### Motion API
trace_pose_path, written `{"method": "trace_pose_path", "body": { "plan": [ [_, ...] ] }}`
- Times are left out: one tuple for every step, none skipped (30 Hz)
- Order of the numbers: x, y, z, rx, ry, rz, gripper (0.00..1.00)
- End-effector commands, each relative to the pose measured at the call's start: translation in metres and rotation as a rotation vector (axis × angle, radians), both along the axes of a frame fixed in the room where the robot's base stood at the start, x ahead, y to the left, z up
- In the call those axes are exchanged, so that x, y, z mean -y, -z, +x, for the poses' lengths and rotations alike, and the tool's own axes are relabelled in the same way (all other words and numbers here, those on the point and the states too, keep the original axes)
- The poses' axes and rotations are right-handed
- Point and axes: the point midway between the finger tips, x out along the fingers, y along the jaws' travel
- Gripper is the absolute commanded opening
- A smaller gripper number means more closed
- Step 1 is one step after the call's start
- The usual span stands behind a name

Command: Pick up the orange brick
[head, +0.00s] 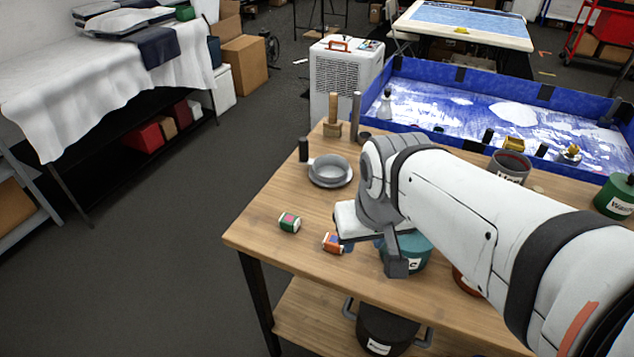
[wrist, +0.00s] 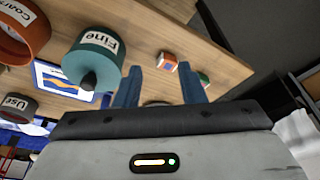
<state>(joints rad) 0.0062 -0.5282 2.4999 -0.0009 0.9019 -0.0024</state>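The orange brick (head: 334,243), a small block with white and blue on it, lies on the wooden table (head: 270,240) near its front left part. It also shows in the wrist view (wrist: 167,61), beyond and between my fingertips. My gripper (wrist: 159,69) is open, its two blue fingers apart with nothing held. In the head view it is just right of the orange brick, its fingers mostly hidden by my wrist. I cannot tell its exact height above the table.
A green brick (head: 290,222) lies left of the orange one. A teal pot labelled "Fine" (wrist: 93,58) stands close to my gripper. A grey bowl (head: 330,170), a wooden block with a peg (head: 333,128) and a dark cylinder (head: 304,150) stand farther back. The table's left corner is clear.

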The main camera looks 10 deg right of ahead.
Motion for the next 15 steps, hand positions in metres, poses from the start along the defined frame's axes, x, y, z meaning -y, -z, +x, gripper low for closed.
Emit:
{"method": "trace_pose_path", "body": {
  "plan": [
    [0.000,0.000,0.000,0.000,0.000,0.000,0.39],
    [0.000,0.000,0.000,-0.001,0.001,0.000,0.41],
    [0.000,0.000,0.002,-0.004,0.005,0.001,0.45],
    [0.000,0.000,0.003,-0.007,0.011,0.003,0.47],
    [0.000,0.001,0.006,-0.012,0.018,0.005,0.49],
    [0.000,0.002,0.011,-0.021,0.034,0.009,0.53],
    [-0.001,0.003,0.015,-0.031,0.046,0.013,0.55],
    [-0.004,0.005,0.021,-0.041,0.060,0.018,0.58],
    [-0.004,0.007,0.030,-0.056,0.087,0.024,0.61],
    [-0.004,0.010,0.038,-0.069,0.112,0.029,0.63],
    [-0.004,0.013,0.046,-0.083,0.141,0.035,0.66],
    [-0.003,0.018,0.057,-0.104,0.181,0.042,0.69],
    [-0.003,0.023,0.065,-0.118,0.212,0.046,0.71],
    [-0.002,0.028,0.074,-0.132,0.242,0.052,0.71],
    [-0.002,0.035,0.085,-0.149,0.284,0.057,0.71]
  ]
}}
